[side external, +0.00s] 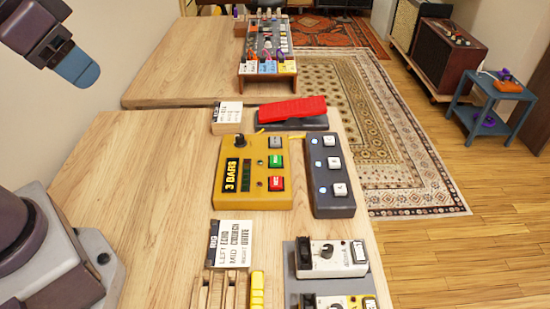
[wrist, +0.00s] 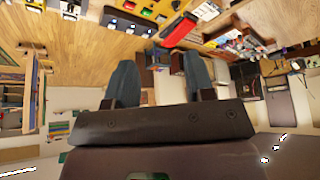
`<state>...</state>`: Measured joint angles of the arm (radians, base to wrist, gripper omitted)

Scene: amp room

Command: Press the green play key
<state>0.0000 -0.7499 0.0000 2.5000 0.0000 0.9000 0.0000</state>
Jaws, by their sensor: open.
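The green play key (side external: 276,161) is on the right side of the yellow looper box (side external: 233,199), in the middle of the side external view. A grey key (side external: 275,142) is beyond it and a red key (side external: 276,183) is on the near side. My gripper (side external: 78,70) is at the upper left, raised and well apart from the box. In the wrist view my gripper (wrist: 161,72) has its two blue-grey fingers spread, with nothing between them.
A dark three-switch pedal (side external: 331,205) stands close to the box's right. A red-topped pedal (side external: 294,108) lies beyond it. A lettered block (side external: 231,244) and a white pedal (side external: 332,256) are on the near side. The wooden table (side external: 150,180) is bare to the left.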

